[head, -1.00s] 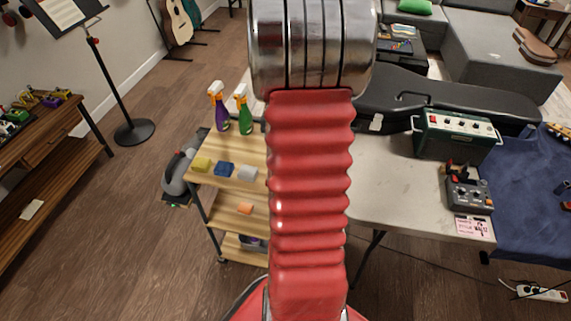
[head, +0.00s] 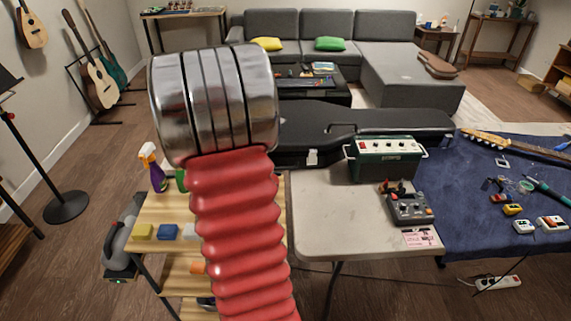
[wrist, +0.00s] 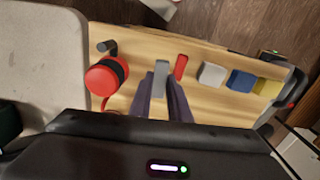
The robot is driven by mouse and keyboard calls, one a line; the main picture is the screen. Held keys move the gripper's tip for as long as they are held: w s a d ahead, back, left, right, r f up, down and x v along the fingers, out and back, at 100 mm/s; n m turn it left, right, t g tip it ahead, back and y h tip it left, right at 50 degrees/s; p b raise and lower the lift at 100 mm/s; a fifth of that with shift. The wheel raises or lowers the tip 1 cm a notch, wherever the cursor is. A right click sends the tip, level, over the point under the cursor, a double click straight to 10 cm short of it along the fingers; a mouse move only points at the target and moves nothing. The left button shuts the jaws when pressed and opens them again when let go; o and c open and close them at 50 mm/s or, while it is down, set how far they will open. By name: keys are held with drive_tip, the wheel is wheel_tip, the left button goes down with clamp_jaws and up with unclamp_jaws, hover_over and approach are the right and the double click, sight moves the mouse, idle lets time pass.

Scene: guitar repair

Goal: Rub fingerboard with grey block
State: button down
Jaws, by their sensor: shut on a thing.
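In the wrist view, my gripper (wrist: 161,88) is shut on a grey block (wrist: 161,74), which shows between its two dark fingers over the wooden shelf top. How far it is above the shelf is unclear. In the head view, my arm hides the gripper and this block. A guitar lies on the blue cloth at the far right of the head view, with its pale headstock and part of its neck (head: 535,149) showing. Its fingerboard is small and cut off by the picture edge.

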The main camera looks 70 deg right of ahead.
drive_tip(key=w+a+f+n, duration=0.3)
drive_tip(key=w+a, duration=0.4)
drive_tip(key=a, duration=0.1)
drive_tip(key=w+a+f+n, duration=0.3)
drive_tip(key=w+a+f, duration=0.1)
drive_tip(key=w+a, duration=0.4)
drive_tip(key=w+a+f+n, duration=0.2)
drive_tip(key=a+f+n, duration=0.1)
drive_tip(key=a, duration=0.7)
drive_tip(key=w+a+f+n, duration=0.3)
drive_tip(key=a, duration=0.8)
drive_tip(key=shift+w+f+n, duration=0.2)
drive_tip(key=shift+w+n, duration=0.1)
